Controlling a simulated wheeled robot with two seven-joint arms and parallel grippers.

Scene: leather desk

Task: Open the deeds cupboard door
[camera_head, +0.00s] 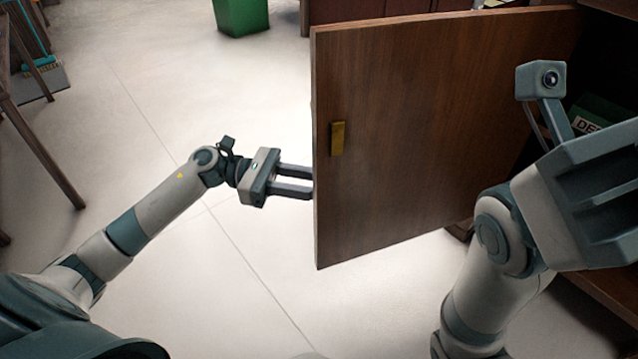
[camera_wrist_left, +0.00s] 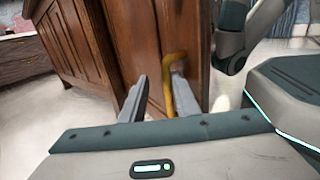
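The deeds cupboard door (camera_head: 420,110), a dark brown wooden panel, stands swung open in the head view, with a small brass plate (camera_head: 337,138) near its free edge. My left gripper (camera_head: 308,183) is at that free edge, its fingers apart and their tips hidden behind the door. In the left wrist view, a curved brass handle (camera_wrist_left: 170,88) lies between the parted fingers of my left gripper (camera_wrist_left: 158,92), close to the right-hand finger. My right gripper (camera_head: 610,205) is large in the foreground before the cupboard; its fingertips cannot be made out.
The cupboard interior (camera_head: 595,75) is dark and holds a green box (camera_head: 590,122) with a partly hidden label. A green bin (camera_head: 240,15) stands on the pale floor at the back. A wooden table leg (camera_head: 45,155) is at far left.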

